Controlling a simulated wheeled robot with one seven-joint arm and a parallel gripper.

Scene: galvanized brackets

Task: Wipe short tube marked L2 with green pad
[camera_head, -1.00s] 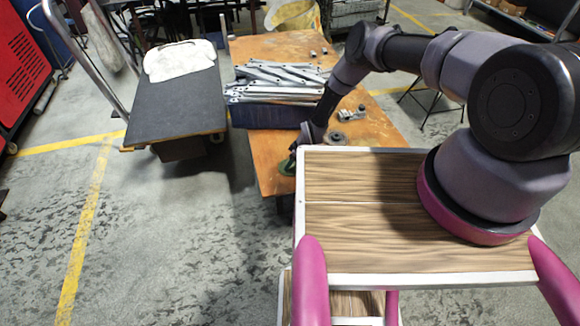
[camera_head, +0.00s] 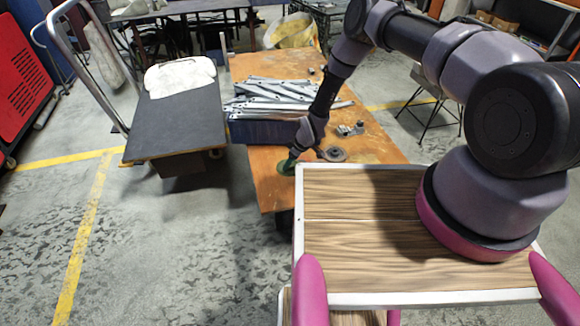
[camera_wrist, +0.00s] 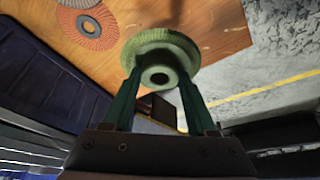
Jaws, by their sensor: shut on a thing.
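My gripper (camera_head: 293,155) is shut on the green pad (camera_head: 286,168), over the near left part of the table. In the wrist view, my gripper (camera_wrist: 159,75) has its fingers on either side of the round green pad (camera_wrist: 160,48), which has a knob at its middle. I cannot tell whether the pad touches the table top. Small grey metal pieces (camera_head: 350,129) lie on the table to the right of my gripper, and another small piece (camera_head: 312,71) lies farther back. No L2 mark is readable, so I cannot tell which is the short tube.
The orange-brown table (camera_head: 266,192) carries a blue bin (camera_head: 262,132) heaped with galvanized brackets (camera_head: 280,98), left of my arm. A grey round part (camera_head: 333,154) lies close right of my gripper.

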